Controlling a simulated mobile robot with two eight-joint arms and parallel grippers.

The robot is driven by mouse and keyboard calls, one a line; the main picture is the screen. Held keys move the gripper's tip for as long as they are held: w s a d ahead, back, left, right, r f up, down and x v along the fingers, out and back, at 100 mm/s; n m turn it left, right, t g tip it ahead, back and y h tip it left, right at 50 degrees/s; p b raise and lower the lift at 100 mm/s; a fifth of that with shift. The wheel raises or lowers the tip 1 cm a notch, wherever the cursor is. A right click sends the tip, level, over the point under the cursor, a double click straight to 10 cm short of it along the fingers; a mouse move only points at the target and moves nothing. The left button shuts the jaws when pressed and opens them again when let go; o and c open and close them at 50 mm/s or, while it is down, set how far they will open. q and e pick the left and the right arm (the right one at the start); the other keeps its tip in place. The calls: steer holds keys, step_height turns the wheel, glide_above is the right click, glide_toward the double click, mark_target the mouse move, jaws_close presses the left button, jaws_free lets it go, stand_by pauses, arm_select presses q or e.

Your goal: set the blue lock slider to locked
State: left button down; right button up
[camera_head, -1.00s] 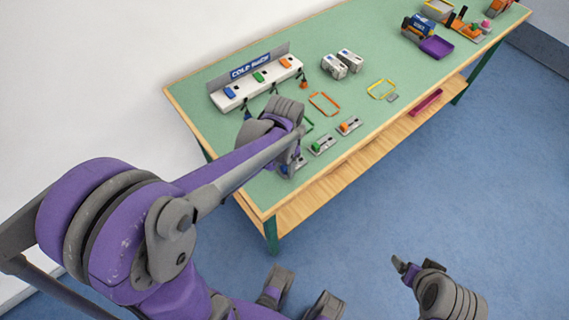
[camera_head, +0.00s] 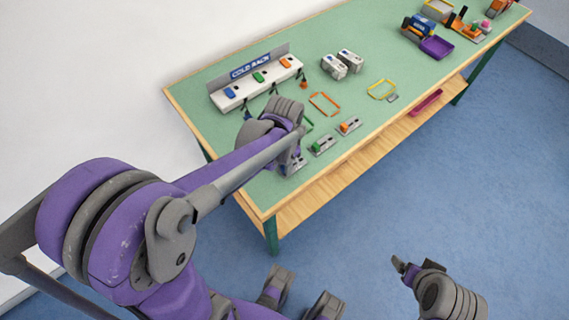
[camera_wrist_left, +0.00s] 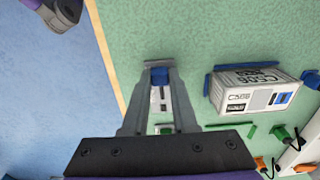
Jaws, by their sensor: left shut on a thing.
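The blue lock slider (camera_wrist_left: 160,76) is between the fingertips of my left gripper (camera_wrist_left: 160,70) in the left wrist view. The gripper is shut on it. The slider sits at the far end of its grey plate (camera_wrist_left: 158,104) in that view; I cannot read the plate's marks. In the head view my left gripper (camera_head: 297,155) is over the plate (camera_head: 292,167) near the table's front left, and its arm hides most of the slider. My right gripper (camera_head: 404,267) is off the table, above the floor; its opening is unclear.
Plates with a green slider (camera_head: 317,146) and an orange slider (camera_head: 345,127) lie alongside. A white container (camera_wrist_left: 250,90) stands beside my left gripper. A cold rack (camera_head: 257,82), white containers (camera_head: 342,64) and coloured frames (camera_head: 323,104) occupy the green table (camera_head: 215,132).

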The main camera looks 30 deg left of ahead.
mark_target(296, 163)
arm_select(q)
steer(key=shift+w, duration=0.1)
stand_by(0.6)
steer(key=w, duration=0.1)
steer(key=w+d, duration=0.1)
steer(key=w, duration=0.2)
steer(key=shift+d, duration=0.35)
steer(key=shift+s, duration=0.1)
steer(key=c, duration=0.7)
jaws_free()
step_height(296, 163, up, 11)
steer(key=shift+f+p, duration=0.1)
steer(key=shift+p, duration=0.45)
